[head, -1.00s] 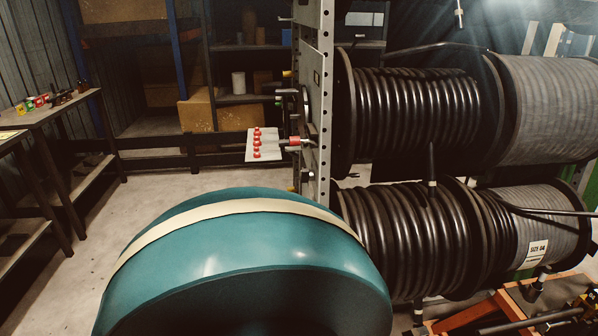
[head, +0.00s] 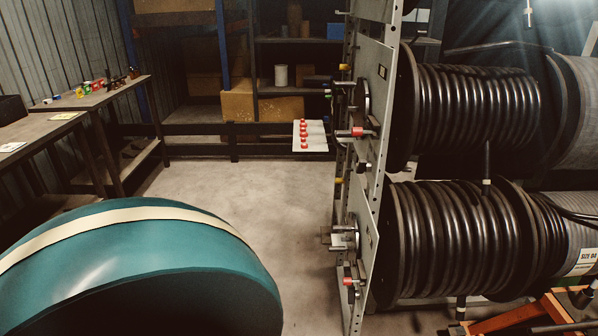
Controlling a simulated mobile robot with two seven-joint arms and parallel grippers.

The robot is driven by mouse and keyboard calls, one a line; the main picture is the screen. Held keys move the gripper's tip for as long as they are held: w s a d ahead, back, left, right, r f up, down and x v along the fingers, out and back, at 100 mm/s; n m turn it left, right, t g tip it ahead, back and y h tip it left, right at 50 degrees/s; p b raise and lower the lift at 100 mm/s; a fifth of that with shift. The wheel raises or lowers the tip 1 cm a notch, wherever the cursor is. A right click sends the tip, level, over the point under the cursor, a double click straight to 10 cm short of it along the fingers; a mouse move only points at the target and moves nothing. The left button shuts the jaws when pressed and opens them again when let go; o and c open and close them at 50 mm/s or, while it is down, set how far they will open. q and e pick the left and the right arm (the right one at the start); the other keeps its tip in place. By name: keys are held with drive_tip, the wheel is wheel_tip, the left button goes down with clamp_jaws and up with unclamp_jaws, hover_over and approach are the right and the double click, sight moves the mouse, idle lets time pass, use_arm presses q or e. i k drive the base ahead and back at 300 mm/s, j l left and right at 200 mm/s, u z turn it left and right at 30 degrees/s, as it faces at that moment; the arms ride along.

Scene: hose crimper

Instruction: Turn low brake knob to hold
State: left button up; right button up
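The rack's grey upright and side plate (head: 368,195) stand right of the middle. A lower shaft end with a pale hub (head: 343,237) sticks out to the left of the plate. Below it is a small dark fitting with a red part (head: 348,282), which looks like the low brake knob. It is too small to read its setting. A similar fitting with a red handle (head: 357,132) sits higher, beside the upper reel. Neither of my grippers is in view.
The upper hose reel (head: 475,110) and lower hose reel (head: 460,235) fill the right side. An orange frame (head: 540,318) stands at bottom right. A white board with red knobs (head: 310,135) is left of the rack. Workbenches (head: 95,98) stand at left. Concrete floor (head: 250,190) is open between.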

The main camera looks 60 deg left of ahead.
sight(353, 294)
drive_tip(key=u, duration=1.35)
drive_tip(key=i+j, duration=0.1)
drive_tip(key=j+z, duration=0.15)
drive_tip(key=j, duration=0.2)
drive_tip(key=i, duration=0.05)
